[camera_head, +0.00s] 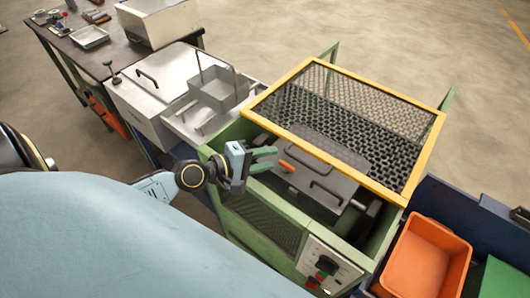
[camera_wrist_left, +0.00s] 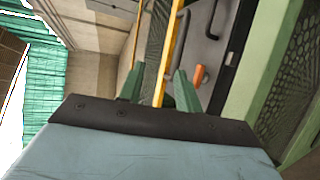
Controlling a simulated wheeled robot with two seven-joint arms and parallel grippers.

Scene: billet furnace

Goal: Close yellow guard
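The yellow guard (camera_head: 424,155) is a yellow frame with dark mesh, raised at a tilt over the green machine (camera_head: 262,222). My left gripper (camera_head: 274,158) is at the machine's left side, just below the near edge of the guard, with its green fingers apart. In the left wrist view, a yellow bar of the guard (camera_wrist_left: 172,48) runs through the gap between the fingertips of my left gripper (camera_wrist_left: 156,80). I see no clear contact; whether the bar is between the fingers or beyond them I cannot tell. My right gripper is not in view.
Under the guard is a grey lid (camera_head: 318,170) with dark handles and an orange grip (camera_head: 299,161). A control panel (camera_head: 328,268) is at the machine's front. An orange bin (camera_head: 428,262) stands at right; a grey metal box (camera_head: 155,95) is at left.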

